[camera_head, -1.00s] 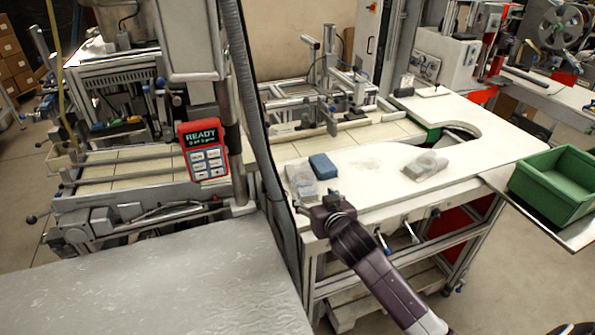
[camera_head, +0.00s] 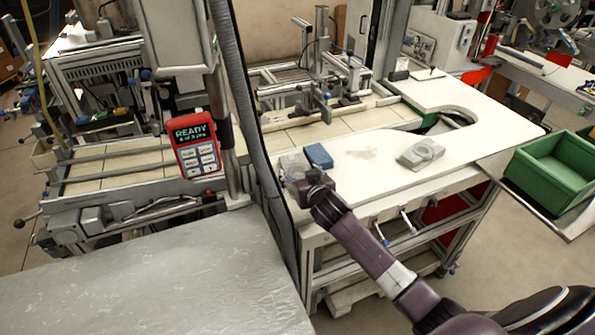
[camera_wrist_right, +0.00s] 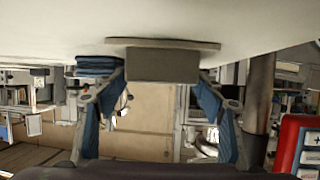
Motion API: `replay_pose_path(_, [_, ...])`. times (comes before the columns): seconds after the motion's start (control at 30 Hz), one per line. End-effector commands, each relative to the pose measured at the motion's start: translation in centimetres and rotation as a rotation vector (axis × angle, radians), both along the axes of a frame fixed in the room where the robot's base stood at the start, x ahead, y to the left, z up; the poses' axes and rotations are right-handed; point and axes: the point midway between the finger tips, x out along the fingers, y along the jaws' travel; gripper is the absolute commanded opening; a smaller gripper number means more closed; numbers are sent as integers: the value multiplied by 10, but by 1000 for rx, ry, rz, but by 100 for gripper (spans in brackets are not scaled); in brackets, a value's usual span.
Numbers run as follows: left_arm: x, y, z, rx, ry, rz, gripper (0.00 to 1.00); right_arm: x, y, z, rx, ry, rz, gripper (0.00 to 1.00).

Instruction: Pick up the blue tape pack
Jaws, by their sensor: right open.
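The blue tape pack (camera_head: 318,156) lies on the white worktop (camera_head: 385,155) near its left end. A clear-and-grey pack (camera_head: 293,163) sits just left of it. My right gripper (camera_head: 302,180) is at the worktop's near edge, in front of the clear-and-grey pack and a little left of the blue one. In the right wrist view, the open fingers (camera_wrist_right: 160,95) show either side of a grey block (camera_wrist_right: 162,65), not visibly touching it. Stacked blue layers (camera_wrist_right: 98,66), seemingly the blue pack, lie at the left finger's outer side. My left gripper is not in view.
Another grey pack (camera_head: 420,154) lies further right on the worktop. A green bin (camera_head: 550,170) stands at the right. A grey hose and post (camera_head: 250,120) rise close left of the packs. A red READY panel (camera_head: 195,145) hangs left. The worktop's middle is clear.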

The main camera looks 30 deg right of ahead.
Motion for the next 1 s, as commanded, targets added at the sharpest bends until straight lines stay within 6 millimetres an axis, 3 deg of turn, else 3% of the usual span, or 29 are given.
replay_pose_path(0.17, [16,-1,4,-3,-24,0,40,9,-2,-4,0,1,0,63])
replay_pose_path(0.4, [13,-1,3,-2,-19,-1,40,9,-2,-4,0,0,1,62])
replay_pose_path(0.7, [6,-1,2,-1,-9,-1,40,9,-2,-5,-1,0,0,29])
replay_pose_path(1.0, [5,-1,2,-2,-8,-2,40,9,-2,-2,-1,-1,0,29])
